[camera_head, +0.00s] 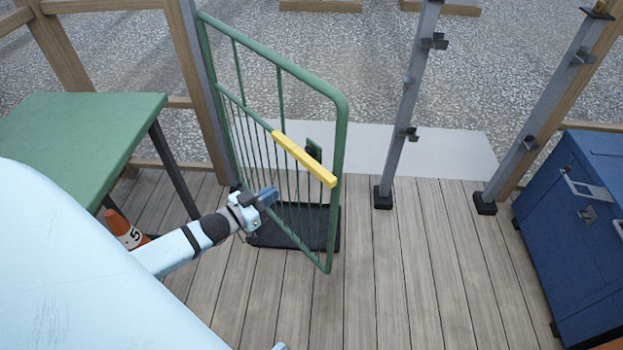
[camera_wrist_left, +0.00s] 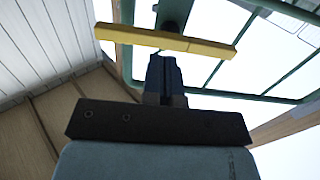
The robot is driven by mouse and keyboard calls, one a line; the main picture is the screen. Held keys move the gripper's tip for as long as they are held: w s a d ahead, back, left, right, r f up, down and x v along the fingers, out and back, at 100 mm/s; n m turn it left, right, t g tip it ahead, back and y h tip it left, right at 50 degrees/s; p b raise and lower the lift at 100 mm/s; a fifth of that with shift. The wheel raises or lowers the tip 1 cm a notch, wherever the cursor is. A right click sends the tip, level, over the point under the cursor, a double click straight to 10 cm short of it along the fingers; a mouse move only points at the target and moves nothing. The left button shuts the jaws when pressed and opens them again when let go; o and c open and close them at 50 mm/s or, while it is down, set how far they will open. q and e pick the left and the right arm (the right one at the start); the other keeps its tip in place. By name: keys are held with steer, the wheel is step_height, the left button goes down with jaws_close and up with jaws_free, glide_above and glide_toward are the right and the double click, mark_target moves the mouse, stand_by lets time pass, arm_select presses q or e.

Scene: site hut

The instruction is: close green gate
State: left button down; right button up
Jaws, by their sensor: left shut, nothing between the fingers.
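The green gate (camera_head: 340,150) is a tube frame with thin bars, hinged on the left post. It stands swung open toward me over the deck, at an angle to the opening. A yellow bar (camera_head: 304,159) runs across its near face; it also shows in the left wrist view (camera_wrist_left: 165,39), just beyond the fingertips. My left gripper (camera_head: 268,196) is shut and empty, on the near side of the gate, lower and left of the yellow bar. In the left wrist view the closed fingers (camera_wrist_left: 166,68) point at the bar; I cannot tell whether they touch. My right gripper is not seen.
A grey latch post (camera_head: 403,115) stands right of the gate, with another post (camera_head: 533,125) further right. A green table (camera_head: 75,130) and an orange cone (camera_head: 122,230) are at left, a blue box (camera_head: 590,230) at right.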

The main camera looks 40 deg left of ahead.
arm_select(q)
steer(key=b, duration=0.2)
glide_toward(318, 164)
steer(key=x, duration=0.7)
steer(key=shift+w+d, duration=0.1)
steer(key=shift+w, duration=0.15)
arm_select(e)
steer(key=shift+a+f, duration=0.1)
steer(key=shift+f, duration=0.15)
arm_select(q)
steer(key=shift+w, duration=0.1)
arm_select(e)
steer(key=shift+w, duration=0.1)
